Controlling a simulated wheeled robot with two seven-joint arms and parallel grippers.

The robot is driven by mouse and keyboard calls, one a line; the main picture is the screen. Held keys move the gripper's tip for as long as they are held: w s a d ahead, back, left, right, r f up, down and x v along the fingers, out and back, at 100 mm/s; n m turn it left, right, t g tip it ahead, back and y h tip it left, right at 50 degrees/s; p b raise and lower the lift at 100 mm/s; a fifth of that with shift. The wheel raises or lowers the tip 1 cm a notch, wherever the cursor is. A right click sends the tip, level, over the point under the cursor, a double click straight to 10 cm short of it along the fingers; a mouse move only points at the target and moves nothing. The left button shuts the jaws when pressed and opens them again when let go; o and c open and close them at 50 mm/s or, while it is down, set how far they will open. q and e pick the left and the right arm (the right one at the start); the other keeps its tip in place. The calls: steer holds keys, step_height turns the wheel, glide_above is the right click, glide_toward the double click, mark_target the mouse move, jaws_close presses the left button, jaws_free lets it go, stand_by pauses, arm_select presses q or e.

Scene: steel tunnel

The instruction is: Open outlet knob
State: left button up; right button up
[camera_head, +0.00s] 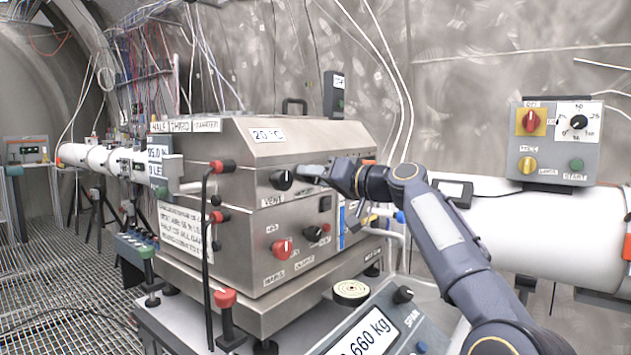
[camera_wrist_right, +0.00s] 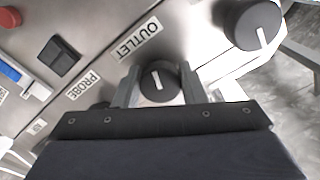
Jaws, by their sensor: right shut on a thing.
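The outlet knob (camera_wrist_right: 157,82) is a black round knob with a white pointer line, beside the OUTLET label (camera_wrist_right: 137,40) in the right wrist view. My right gripper (camera_wrist_right: 158,88) is shut on it, with one finger at each side. The pointer line runs nearly upright in that picture. In the head view my right gripper (camera_head: 312,172) is at the upper front of the steel cabinet (camera_head: 240,235) and hides the outlet knob. My left gripper is not in view.
A black knob (camera_head: 281,179) labelled VENT sits just left of my right gripper; a similar black knob (camera_wrist_right: 250,24) shows in the wrist view. A black switch (camera_head: 325,203) and a red knob (camera_head: 282,248) are lower. A scale (camera_head: 370,330) stands in front.

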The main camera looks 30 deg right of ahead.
steer(key=shift+f+n, duration=0.1)
steer(key=shift+n, duration=0.4)
steer(key=o, duration=1)
steer(key=b+v, duration=0.2)
steer(key=v, duration=0.5)
steer(key=shift+s+d, duration=0.15)
steer(key=shift+s, duration=0.2)
